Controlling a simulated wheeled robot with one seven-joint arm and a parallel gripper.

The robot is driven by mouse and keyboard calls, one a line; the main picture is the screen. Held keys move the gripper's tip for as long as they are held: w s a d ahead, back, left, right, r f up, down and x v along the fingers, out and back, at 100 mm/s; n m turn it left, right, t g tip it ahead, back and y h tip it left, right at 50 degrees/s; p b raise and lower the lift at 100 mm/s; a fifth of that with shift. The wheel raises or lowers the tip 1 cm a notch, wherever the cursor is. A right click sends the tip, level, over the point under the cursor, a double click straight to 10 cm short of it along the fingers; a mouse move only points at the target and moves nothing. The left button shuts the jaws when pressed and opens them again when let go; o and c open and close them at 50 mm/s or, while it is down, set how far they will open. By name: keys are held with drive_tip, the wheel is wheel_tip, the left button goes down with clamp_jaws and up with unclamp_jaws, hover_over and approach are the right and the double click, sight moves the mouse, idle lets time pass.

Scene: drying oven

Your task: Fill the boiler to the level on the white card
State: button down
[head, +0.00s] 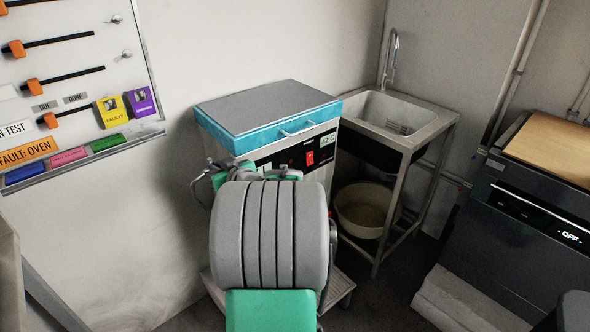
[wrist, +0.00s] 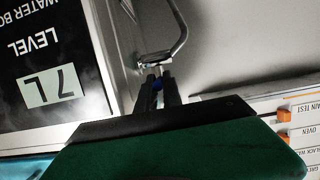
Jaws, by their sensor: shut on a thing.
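The boiler (head: 285,140) is a metal box with a blue-rimmed lid, shut, standing against the wall. In the wrist view its front panel (wrist: 25,55) shows upside down, and the level display (wrist: 52,88) reads 7L. My gripper (wrist: 157,80) is shut on a small part with a blue bit, at the base of a bent metal tap (wrist: 172,38) beside the panel. The tap also shows at the boiler's left side in the head view (head: 197,184). My arm hides the lower front of the boiler. I cannot make out a white card with a level.
A sink (head: 430,122) with a tall faucet stands right of the boiler, with a cream basin (head: 364,212) beneath. A dark appliance (head: 535,205) reading OFF is at the right. A board (head: 75,70) with orange sliders hangs on the left wall.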

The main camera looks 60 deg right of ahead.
drive_tip(key=c, duration=1.4)
unclamp_jaws()
